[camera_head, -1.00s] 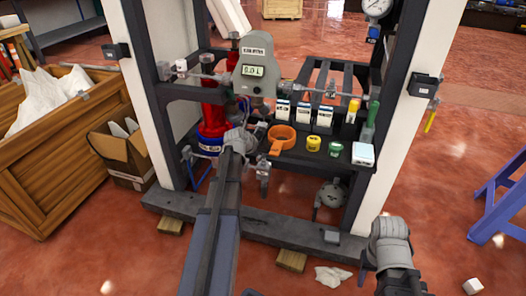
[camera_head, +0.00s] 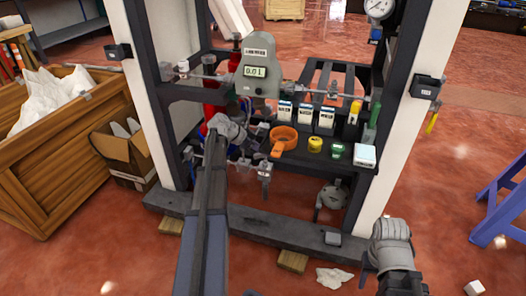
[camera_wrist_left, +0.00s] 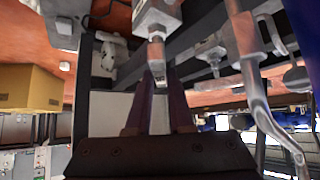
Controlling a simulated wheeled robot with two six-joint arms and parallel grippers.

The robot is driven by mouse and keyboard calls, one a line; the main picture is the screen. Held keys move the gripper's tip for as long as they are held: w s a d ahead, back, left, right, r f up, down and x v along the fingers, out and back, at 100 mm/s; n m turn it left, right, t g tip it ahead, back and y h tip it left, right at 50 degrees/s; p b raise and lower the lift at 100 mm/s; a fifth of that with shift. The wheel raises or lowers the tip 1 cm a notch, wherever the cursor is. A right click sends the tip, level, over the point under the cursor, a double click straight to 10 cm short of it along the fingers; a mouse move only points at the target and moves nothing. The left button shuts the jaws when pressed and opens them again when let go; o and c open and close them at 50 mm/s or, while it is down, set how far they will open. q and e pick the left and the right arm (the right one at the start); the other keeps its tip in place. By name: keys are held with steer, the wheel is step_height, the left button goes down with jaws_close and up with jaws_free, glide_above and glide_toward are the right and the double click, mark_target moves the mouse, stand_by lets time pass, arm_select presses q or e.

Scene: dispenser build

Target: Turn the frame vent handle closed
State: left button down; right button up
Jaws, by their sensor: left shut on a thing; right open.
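The frame (camera_head: 150,110) stands upright ahead of me with pipework across it. My left arm reaches into the frame's left half in the head view; its gripper (camera_head: 240,140) is small there and partly hidden by my own wrist. In the left wrist view, my left gripper (camera_wrist_left: 155,92) is shut, its two dark fingers on a short metal lever, seemingly the vent handle (camera_wrist_left: 157,70), hanging below a grey metal fitting (camera_wrist_left: 157,18). The handle's lower end is hidden between the fingers. My right gripper (camera_head: 390,237) is open and empty, low at the right, clear of the frame.
An orange ring holder (camera_head: 283,138), a yellow cap (camera_head: 315,145) and a green cap (camera_head: 337,151) sit on the frame's shelf, right of my left gripper. Crate (camera_head: 35,170) and cardboard box (camera_head: 122,155) stand left.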

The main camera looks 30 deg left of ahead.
stand_by(0.5)
arm_select(q)
steer(key=c, duration=0.8)
jaws_free()
steer(key=p+v, duration=0.5)
steer(key=v, duration=0.2)
steer(key=shift+s+a+r, duration=0.2)
